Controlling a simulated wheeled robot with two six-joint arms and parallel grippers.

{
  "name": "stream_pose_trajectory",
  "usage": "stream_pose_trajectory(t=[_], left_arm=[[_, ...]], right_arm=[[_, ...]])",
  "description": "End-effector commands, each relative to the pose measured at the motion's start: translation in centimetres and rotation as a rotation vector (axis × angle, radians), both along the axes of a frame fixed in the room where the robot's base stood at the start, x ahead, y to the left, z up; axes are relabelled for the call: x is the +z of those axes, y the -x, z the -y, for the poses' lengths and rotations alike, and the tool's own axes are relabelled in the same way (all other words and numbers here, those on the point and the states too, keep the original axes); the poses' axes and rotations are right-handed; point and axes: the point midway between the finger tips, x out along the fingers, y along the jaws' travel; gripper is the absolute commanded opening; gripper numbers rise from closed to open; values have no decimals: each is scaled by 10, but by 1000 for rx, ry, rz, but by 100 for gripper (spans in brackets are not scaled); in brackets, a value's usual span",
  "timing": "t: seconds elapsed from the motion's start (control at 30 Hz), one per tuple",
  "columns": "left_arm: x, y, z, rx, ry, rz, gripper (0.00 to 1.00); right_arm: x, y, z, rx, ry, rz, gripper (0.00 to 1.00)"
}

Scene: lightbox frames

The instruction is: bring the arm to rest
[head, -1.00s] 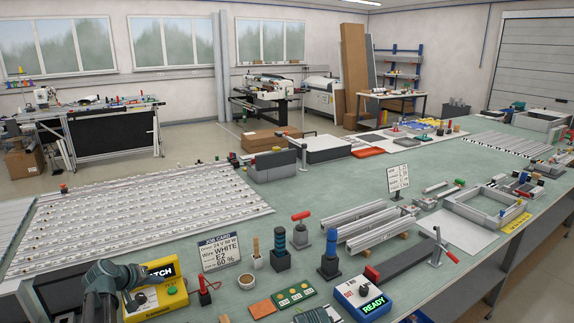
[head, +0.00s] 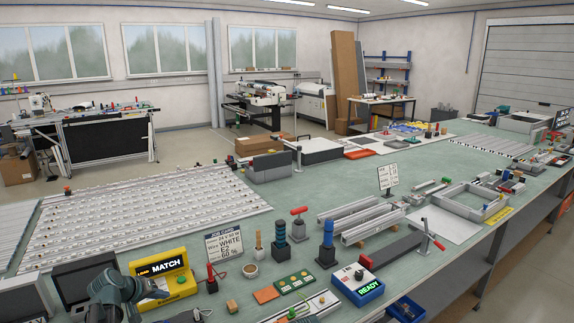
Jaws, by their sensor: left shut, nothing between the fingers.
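My left gripper (head: 156,293) is at the bottom left of the head view, at the end of my dark grey-green arm. It is shut, with nothing seen in it. It is in front of a yellow tester box (head: 179,284) whose screen reads MATCH, and it overlaps the box's lower left part in the picture. I cannot tell whether they touch. My right gripper is not in view.
A dark monitor (head: 84,281) stands left of the tester. A slatted light panel (head: 140,215) lies behind.

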Motion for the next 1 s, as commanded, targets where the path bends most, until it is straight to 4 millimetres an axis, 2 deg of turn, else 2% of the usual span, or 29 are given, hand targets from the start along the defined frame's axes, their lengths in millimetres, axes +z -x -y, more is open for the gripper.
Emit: stream_pose_trajectory(t=[0.27, 0.43, 0.57, 0.6, 0.7, 0.8, 0.9, 1.0], left_arm=[[-15, 19, 77, -128, -42, -98, 0], [-29, 49, 146, -253, -100, -200, 0], [-42, 94, 213, -385, -187, -314, 0], [-45, 110, 232, -425, -220, -351, 0], [-52, 152, 271, -517, -312, -436, 0], [-56, 190, 296, -587, -404, -506, 0], [-57, 220, 312, -637, -486, -556, 0], [-56, 241, 320, -667, -547, -589, 0]], right_arm=[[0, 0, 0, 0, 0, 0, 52], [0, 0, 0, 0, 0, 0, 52], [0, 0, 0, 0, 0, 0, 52], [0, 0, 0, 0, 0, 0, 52], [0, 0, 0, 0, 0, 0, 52], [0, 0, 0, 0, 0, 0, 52], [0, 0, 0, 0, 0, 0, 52], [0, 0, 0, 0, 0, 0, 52]])
